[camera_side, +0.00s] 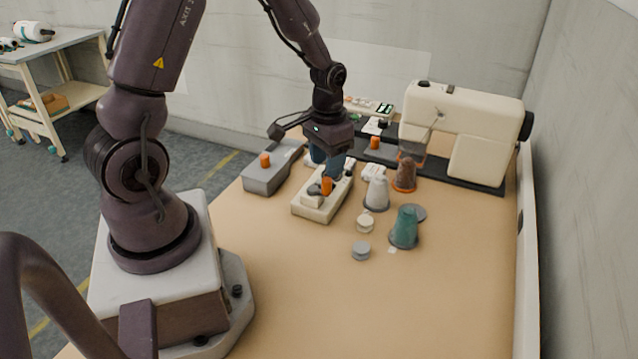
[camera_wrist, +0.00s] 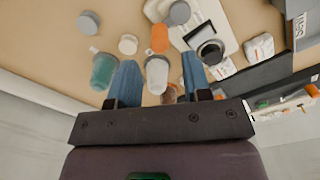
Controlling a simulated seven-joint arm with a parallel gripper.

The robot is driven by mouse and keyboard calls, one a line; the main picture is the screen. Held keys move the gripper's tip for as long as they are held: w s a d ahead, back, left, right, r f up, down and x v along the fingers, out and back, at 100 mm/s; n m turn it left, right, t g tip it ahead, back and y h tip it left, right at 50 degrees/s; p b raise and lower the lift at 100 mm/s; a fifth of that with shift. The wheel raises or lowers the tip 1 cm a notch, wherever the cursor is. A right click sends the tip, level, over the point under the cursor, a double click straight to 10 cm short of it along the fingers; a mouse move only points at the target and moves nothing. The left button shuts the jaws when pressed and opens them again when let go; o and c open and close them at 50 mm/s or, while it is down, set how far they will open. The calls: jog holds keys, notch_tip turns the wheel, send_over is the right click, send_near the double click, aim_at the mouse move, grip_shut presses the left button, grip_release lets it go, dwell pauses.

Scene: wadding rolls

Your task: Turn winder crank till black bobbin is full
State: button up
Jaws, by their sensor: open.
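A cream winder (camera_side: 318,206) stands mid-table with an upright orange crank handle (camera_side: 327,186). A dark grey part sits beside the handle; I cannot tell whether it is the bobbin. In the wrist view the winder (camera_wrist: 222,18) shows a black piece (camera_wrist: 209,50) and a grey disc (camera_wrist: 180,12), with the orange handle (camera_wrist: 159,38) beyond and between my fingertips. My gripper (camera_side: 328,168) is open, its blue fingers pointing down just above the winder. It also shows in the wrist view (camera_wrist: 158,72), with nothing held. How full any bobbin is cannot be seen.
Close right stand a whitish cone (camera_side: 377,193), a brown cone (camera_side: 405,175) and a teal cone (camera_side: 404,228). A cream spool (camera_side: 365,224) and grey spool (camera_side: 361,250) lie in front. A grey box (camera_side: 268,177) is left, a sewing machine (camera_side: 475,125) behind. The front table is clear.

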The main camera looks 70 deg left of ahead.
aim_at(327, 179)
jog(key=shift+f, duration=0.35)
jog(key=shift+f, duration=0.1)
jog(key=shift+f, duration=2.25)
jog(key=shift+c, duration=0.4)
jog(key=c, duration=0.6)
jog(key=shift+s+d, duration=0.25)
jog(key=shift+s, duration=0.25)
jog(key=shift+s+d, duration=0.2)
jog(key=shift+s, duration=0.25)
